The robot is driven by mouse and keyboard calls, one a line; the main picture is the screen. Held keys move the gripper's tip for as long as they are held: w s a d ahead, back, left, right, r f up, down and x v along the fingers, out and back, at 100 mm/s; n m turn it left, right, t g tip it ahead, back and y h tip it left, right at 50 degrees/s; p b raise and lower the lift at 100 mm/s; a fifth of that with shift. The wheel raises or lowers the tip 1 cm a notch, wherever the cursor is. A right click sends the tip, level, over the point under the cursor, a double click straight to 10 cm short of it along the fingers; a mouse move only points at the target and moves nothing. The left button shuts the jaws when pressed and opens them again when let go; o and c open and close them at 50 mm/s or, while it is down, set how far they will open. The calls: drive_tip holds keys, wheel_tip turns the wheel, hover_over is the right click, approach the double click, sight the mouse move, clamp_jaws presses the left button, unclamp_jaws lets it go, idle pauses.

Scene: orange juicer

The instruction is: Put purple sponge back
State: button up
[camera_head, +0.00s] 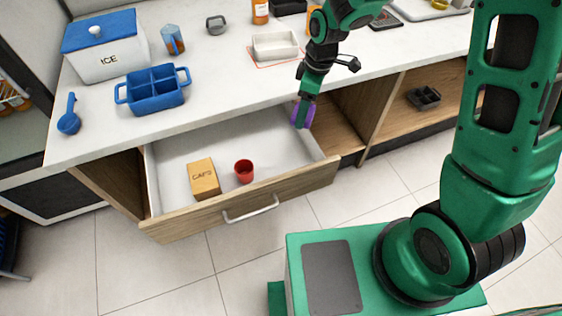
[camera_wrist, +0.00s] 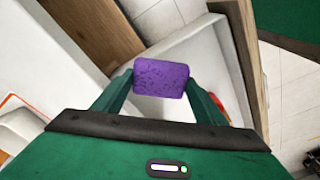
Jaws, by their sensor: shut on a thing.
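The purple sponge (camera_head: 303,116) is held in my gripper (camera_head: 303,108) above the right side of the open drawer (camera_head: 262,135). In the wrist view the sponge (camera_wrist: 162,79) sits between the two green fingers, which are shut on it. The sponge looks clear of the drawer floor, though its exact height is hard to tell. A white tray (camera_head: 275,46) stands on the counter behind the gripper, on an orange-edged patch.
The drawer holds a cardboard box marked CAPS (camera_head: 203,180) and a red cup (camera_head: 244,171). A blue divided caddy (camera_head: 153,91), a blue scoop (camera_head: 69,116) and an ICE box (camera_head: 104,48) stand on the counter (camera_head: 215,80). An open shelf (camera_head: 440,85) lies to the right.

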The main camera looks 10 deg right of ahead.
drive_tip(key=s+a+r+n, duration=0.1)
drive_tip(key=s+a+n, duration=0.5)
drive_tip(key=a+n, duration=0.1)
drive_tip(key=shift+n+g, duration=0.5)
drive_tip(key=f, duration=0.8)
drive_tip(key=shift+s+a+f, duration=0.1)
drive_tip(key=shift+s+f, duration=0.15)
drive_tip(key=shift+f, duration=2.7)
drive_tip(key=shift+f, duration=0.1)
drive_tip(key=o, duration=1.2)
drive_tip(key=r, duration=0.4)
drive_tip(key=d+r, duration=0.1)
drive_tip(key=r, duration=0.7)
drive_tip(key=shift+w+d, duration=0.3)
drive_tip(key=shift+d, duration=0.05)
drive_tip(key=shift+d+r, duration=0.1)
